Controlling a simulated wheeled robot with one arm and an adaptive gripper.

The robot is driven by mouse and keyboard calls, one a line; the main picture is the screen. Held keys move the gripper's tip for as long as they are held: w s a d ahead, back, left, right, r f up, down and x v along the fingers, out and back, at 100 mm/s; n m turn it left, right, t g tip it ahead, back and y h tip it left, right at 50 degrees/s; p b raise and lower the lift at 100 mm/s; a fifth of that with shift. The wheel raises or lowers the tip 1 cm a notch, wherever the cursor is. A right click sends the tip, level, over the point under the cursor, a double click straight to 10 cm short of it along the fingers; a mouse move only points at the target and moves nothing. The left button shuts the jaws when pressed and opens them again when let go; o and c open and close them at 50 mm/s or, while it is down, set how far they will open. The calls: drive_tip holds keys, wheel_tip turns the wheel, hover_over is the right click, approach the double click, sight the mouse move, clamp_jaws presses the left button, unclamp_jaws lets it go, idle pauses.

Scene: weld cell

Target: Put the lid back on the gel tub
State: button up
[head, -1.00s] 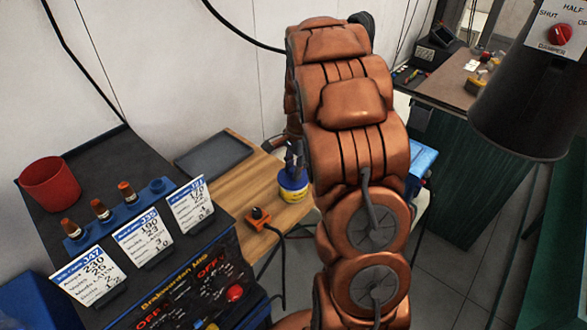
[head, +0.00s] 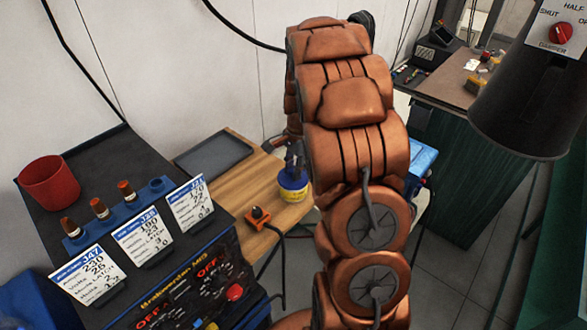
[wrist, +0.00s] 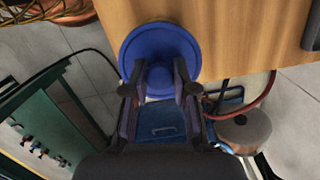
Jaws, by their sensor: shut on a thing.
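The gel tub (head: 293,194) is yellow with a pale label. It stands upright near the right edge of the wooden table, partly beside my arm. The round blue lid (head: 291,181) is at the tub's mouth, and it also fills the upper middle of the wrist view (wrist: 152,42). My gripper (wrist: 160,82) is shut on the lid's raised knob from above. In the head view my gripper (head: 295,160) is small and partly hidden by my arm. I cannot tell whether the lid is fully seated. The lid hides the tub's rim in the wrist view.
A grey tray (head: 214,155) lies at the back of the wooden table (head: 240,190). An orange clamp-like item (head: 259,219) with a black cable sits near the front edge. The welding machine (head: 190,280) with cards, and a red cup (head: 49,182), stand at left.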

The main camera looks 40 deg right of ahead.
drive_tip(key=o, duration=1)
drive_tip(key=shift+o, duration=0.4)
drive_tip(key=o, duration=0.4)
drive_tip(key=shift+r, duration=0.2)
drive_tip(key=shift+r+p, duration=1)
drive_tip(key=shift+r, duration=2.35)
clamp_jaws()
